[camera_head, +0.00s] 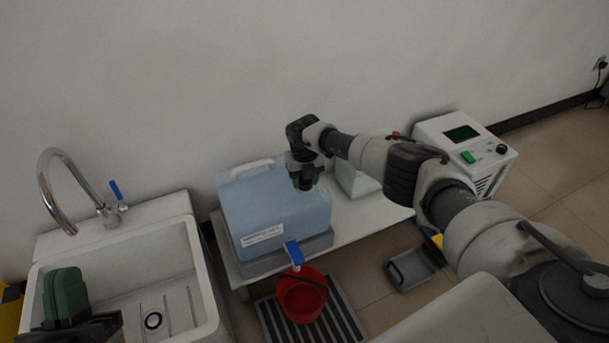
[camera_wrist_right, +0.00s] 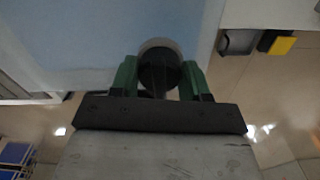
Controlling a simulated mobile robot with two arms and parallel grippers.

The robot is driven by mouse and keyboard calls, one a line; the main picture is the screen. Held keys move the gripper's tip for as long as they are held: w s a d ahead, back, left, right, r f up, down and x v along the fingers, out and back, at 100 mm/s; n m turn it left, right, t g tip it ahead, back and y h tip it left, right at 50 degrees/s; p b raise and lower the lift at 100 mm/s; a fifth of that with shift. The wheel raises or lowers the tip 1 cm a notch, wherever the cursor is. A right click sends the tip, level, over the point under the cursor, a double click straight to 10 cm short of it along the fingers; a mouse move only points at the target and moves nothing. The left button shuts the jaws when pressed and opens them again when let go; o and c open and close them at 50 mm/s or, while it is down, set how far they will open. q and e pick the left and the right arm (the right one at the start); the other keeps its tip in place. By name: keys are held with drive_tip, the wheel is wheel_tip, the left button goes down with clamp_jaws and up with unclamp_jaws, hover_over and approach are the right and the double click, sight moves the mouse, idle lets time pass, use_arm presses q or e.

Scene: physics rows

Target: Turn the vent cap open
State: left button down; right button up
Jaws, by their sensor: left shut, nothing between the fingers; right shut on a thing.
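The blue container (camera_head: 278,212) with a white label stands on the low white table; its flat top fills much of the right wrist view (camera_wrist_right: 60,45). The vent cap (camera_wrist_right: 160,70) is round and black, with a pale ring at its far edge. My right gripper (camera_head: 305,184) is over the container's top and hides the cap in the head view. In the right wrist view its green fingers (camera_wrist_right: 158,78) are shut on the cap, one on each side. My left gripper (camera_head: 66,293) is shut and empty over the sink at the lower left.
A blue-handled tap (camera_head: 293,254) is at the container's front, above a red bucket (camera_head: 302,298) on a slatted mat. The sink (camera_head: 180,268) with its faucet (camera_head: 48,190) is at left. A white machine (camera_head: 468,142) stands at right. A grey dustpan (camera_head: 410,270) lies on the floor.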

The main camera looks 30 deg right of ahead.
use_arm(q)
drive_tip(key=shift+w+f+g, duration=0.25)
drive_tip(key=shift+f+g, duration=0.05)
drive_tip(key=shift+g, duration=0.1)
use_arm(e)
drive_tip(key=o, duration=0.9)
drive_tip(key=shift+o, duration=0.2)
drive_tip(key=shift+r, duration=0.1)
